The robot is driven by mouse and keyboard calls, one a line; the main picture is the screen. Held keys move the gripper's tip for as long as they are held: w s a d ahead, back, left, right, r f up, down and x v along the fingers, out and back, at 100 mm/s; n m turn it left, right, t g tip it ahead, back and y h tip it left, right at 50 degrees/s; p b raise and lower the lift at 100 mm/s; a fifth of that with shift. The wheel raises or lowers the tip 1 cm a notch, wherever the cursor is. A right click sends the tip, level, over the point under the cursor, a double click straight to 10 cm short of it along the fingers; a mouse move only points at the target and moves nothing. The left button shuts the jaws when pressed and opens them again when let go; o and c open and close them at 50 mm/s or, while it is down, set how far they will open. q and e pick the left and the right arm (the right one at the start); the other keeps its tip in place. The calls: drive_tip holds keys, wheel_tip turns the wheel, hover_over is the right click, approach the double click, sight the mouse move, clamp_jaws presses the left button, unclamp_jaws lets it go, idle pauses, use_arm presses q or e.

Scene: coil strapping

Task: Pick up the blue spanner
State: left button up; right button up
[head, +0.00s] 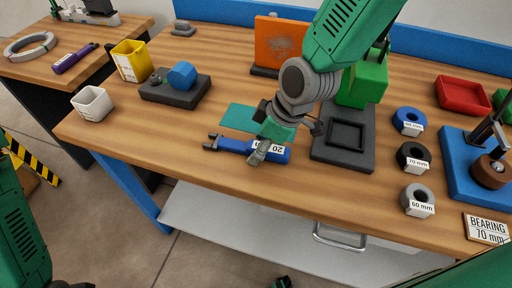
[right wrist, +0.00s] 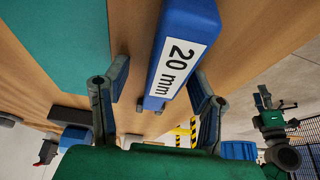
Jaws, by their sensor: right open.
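The blue spanner (head: 237,145) lies on the wooden bench, its grey open-ended jaw pointing left and a white "20 mm" label on its handle. My right gripper (head: 268,148) is open just above the handle's label end and hides part of it. In the right wrist view the spanner's handle (right wrist: 185,62) shows between the two spread fingers of the gripper (right wrist: 158,82), closer to the right finger. I cannot tell if a finger touches it.
A teal mat (head: 239,117) lies behind the spanner. A dark fixture with a square recess (head: 346,137) stands close right of the gripper. A dark block with a blue cylinder (head: 181,76) is at the left. Labelled rings, including a black one (head: 413,157), stand at the right.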

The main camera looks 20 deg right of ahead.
drive_tip(key=shift+a+f, duration=0.15)
drive_tip(key=shift+a, duration=0.3)
drive_tip(key=shift+s+a, duration=0.1)
drive_tip(key=shift+a, duration=0.25)
drive_tip(key=shift+d, duration=0.4)
drive_tip(key=c, duration=1.2)
drive_tip(key=shift+d, duration=0.5)
